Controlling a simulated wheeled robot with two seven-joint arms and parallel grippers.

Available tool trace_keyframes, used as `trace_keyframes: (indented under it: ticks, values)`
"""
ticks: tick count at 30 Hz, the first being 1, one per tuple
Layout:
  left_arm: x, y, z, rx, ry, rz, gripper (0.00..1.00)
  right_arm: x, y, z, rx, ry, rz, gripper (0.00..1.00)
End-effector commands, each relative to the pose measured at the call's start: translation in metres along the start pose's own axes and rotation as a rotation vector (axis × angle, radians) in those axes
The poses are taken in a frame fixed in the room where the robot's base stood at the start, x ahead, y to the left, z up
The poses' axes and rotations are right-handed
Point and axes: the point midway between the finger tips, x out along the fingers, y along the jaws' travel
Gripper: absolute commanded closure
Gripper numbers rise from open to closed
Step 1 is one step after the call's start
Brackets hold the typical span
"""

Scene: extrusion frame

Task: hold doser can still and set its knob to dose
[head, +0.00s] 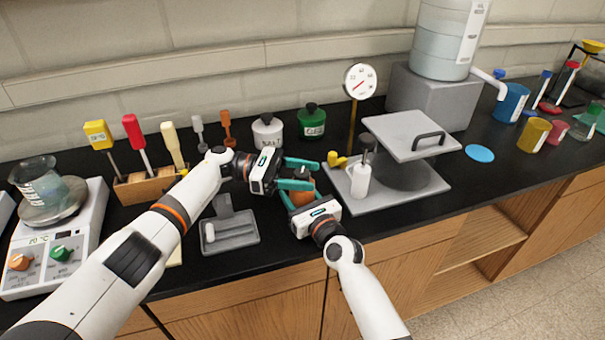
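The doser can (302,198) is an orange-brown body on the black bench, mostly covered by my two grippers. My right gripper (300,194) reaches in from the front, its teal fingers on either side of the can's body with the can filling the gap. My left gripper (301,174) comes in from the left over the top of the can, its teal fingers parted. The knob and its marks are hidden by the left fingers, so I cannot tell its setting or whether those fingers touch it.
A grey press plate with handle (405,135) and a white pump bottle (360,180) stand close on the right. A grey tray (230,230) lies at left front. White (267,133) and green (312,122) jars stand behind. A scale (60,240) is at far left.

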Motion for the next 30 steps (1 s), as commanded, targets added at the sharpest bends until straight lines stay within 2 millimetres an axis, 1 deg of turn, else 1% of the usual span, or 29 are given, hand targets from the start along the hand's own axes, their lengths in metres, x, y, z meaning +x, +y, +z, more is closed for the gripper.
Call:
trace_keyframes:
  ticks: [8,11,18,24,30]
  values:
    - [-0.003,0.000,-0.001,0.001,0.000,-0.002,0.47,0.000,0.001,0.001,0.001,-0.001,0.002,0.75]
    - [-0.013,-0.001,0.000,0.000,-0.001,-0.005,0.47,0.000,0.001,0.001,0.001,-0.001,0.002,0.75]
    - [-0.055,-0.001,-0.001,0.001,-0.001,-0.004,0.47,0.000,0.002,0.001,0.001,-0.001,0.003,0.75]
    - [-0.071,0.000,-0.001,0.001,0.000,-0.001,0.47,0.000,0.002,0.001,0.001,-0.001,0.003,0.75]
    - [-0.076,0.000,0.000,0.000,0.000,-0.001,0.47,0.000,0.002,0.001,0.001,-0.001,0.003,0.75]
